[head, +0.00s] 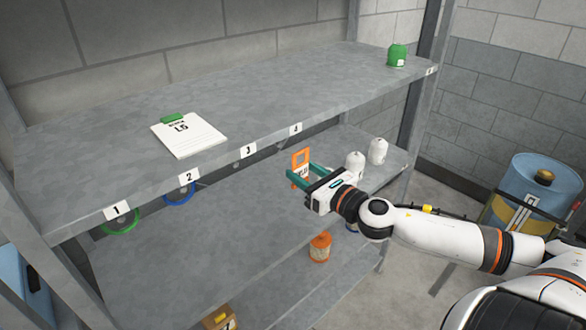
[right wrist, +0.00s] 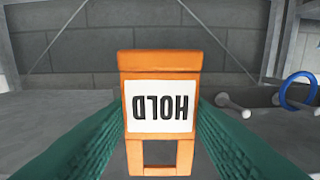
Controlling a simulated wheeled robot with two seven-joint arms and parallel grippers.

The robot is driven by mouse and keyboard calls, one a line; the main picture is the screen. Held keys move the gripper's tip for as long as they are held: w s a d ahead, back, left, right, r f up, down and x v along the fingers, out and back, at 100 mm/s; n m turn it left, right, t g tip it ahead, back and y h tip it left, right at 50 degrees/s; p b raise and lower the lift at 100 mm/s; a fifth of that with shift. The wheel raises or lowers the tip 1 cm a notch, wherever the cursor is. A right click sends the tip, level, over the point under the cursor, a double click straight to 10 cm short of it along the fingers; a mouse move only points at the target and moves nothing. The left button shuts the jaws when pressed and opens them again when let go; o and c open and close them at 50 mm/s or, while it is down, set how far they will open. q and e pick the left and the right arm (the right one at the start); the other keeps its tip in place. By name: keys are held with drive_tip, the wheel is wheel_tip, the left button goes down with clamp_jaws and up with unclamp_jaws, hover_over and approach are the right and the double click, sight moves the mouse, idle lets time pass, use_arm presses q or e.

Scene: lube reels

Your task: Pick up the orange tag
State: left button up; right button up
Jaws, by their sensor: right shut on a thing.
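The orange tag (head: 301,157) is a flat orange plate with a rectangular opening at one end and a white label. In the right wrist view the orange tag (right wrist: 160,64) shows upside down, its label reading HOLD. My right gripper (head: 304,175) has its green fingers on the two sides of the tag. It holds the tag just in front of the upper shelf's edge, near label 4. In the right wrist view the fingers of the right gripper (right wrist: 160,140) reach the tag from left and right. My left gripper is not in view.
The upper shelf (head: 260,85) holds a clipboard (head: 188,135) and a green container (head: 397,55). Green (head: 121,230) and blue (head: 180,200) rings hang under labels 1 and 2. White containers (head: 377,151) and an orange one (head: 320,246) stand lower. A blue drum (head: 530,190) stands right.

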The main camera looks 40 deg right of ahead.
drive_tip(key=s, duration=0.7)
drive_tip(key=shift+s+d, duration=0.3)
idle(0.4)
